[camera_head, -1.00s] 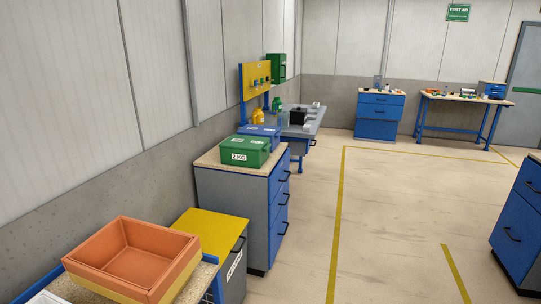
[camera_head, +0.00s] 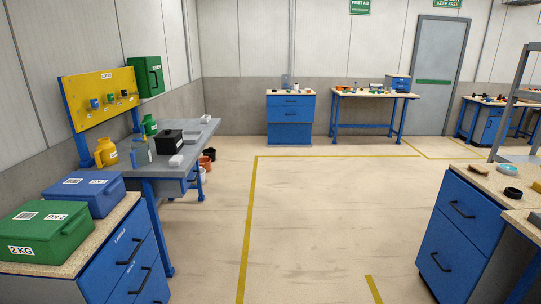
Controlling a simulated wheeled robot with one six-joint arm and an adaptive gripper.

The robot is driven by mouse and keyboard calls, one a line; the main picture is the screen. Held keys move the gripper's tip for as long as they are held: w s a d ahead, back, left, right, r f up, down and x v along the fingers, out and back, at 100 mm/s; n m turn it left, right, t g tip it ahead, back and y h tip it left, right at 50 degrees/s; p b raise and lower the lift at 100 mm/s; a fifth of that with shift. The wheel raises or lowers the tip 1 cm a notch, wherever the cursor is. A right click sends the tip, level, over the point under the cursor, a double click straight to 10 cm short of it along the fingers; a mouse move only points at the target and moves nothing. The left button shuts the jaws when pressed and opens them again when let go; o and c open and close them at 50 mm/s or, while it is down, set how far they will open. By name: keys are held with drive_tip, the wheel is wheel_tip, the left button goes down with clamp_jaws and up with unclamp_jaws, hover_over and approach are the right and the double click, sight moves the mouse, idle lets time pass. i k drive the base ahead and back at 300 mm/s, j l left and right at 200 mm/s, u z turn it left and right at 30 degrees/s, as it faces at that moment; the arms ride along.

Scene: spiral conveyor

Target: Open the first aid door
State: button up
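A green wall cabinet (camera_head: 147,76) with a dark handle on its front hangs on the left wall, behind the yellow pegboard. Its door looks shut; I see no lettering on it. A green sign reading FIRST AID (camera_head: 360,6) is on the back wall, above the area between a blue drawer cabinet and a workbench. A grey door (camera_head: 433,65) with a green bar stands shut in the back wall to the right of that sign. Which of these is the first aid door I cannot tell for sure. My gripper is not in view.
A blue drawer unit (camera_head: 128,262) with a green box (camera_head: 45,233) and a blue box (camera_head: 85,192) stands front left. A grey table (camera_head: 190,138) is beyond it, below the yellow pegboard (camera_head: 104,98). Blue drawers (camera_head: 458,225) stand at right. The middle floor (camera_head: 330,220) is clear.

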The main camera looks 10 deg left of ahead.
sight(153, 65)
drive_tip(key=i, duration=1.8)
drive_tip(key=i+l+u, duration=0.2)
drive_tip(key=i+u, duration=0.25)
drive_tip(key=i, duration=0.3)
drive_tip(key=i+l+u, duration=0.5)
drive_tip(key=i, duration=0.25)
drive_tip(key=i+l+u, duration=0.45)
drive_tip(key=i+l, duration=0.2)
